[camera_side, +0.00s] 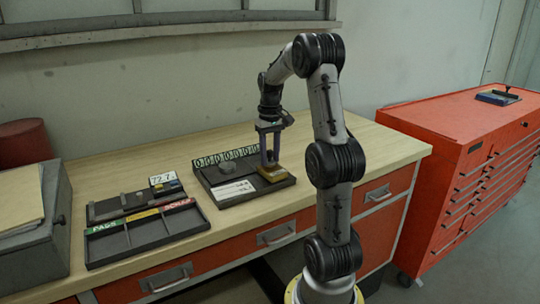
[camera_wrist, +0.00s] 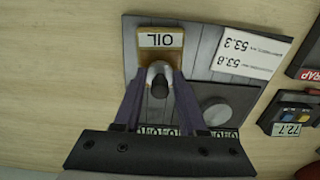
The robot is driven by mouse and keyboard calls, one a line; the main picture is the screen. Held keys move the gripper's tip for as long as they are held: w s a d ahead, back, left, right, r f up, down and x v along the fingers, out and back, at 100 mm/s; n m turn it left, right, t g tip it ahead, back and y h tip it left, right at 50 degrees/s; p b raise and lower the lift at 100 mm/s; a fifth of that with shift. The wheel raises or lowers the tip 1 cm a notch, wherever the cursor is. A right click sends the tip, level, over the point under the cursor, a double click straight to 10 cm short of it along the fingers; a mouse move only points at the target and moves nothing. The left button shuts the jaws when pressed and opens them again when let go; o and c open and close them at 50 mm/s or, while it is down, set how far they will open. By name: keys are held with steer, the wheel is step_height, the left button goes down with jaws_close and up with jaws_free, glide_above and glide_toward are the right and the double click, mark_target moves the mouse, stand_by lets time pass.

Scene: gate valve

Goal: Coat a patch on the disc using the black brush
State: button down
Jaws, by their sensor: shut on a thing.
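My gripper (camera_side: 269,158) points down over the right end of the dark tray (camera_side: 232,201); it also shows in the wrist view (camera_wrist: 160,82). Its fingers close on a small upright thing with a dark rounded end (camera_wrist: 160,86), which looks like the black brush's handle seen end-on. The brush's bristles are hidden. Directly beneath is a tan block labelled OIL (camera_wrist: 161,41), also in the side view (camera_side: 273,174). I cannot tell whether the brush is inside it. The grey round disc (camera_wrist: 217,111) lies on the tray beside the gripper, apart from it.
A white paper slip with printed numbers (camera_wrist: 247,52) lies on the tray. A row of number plates (camera_side: 225,156) stands along its back edge. Left are a scale reading 72.7 (camera_side: 165,183) and a labelled sorting tray (camera_side: 145,233). Bare wooden bench (camera_side: 360,150) lies right.

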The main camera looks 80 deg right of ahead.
mark_target(270, 150)
steer(key=shift+f, duration=0.5)
stand_by(1.2)
steer(key=shift+r, duration=0.1)
steer(key=shift+r, duration=3.45)
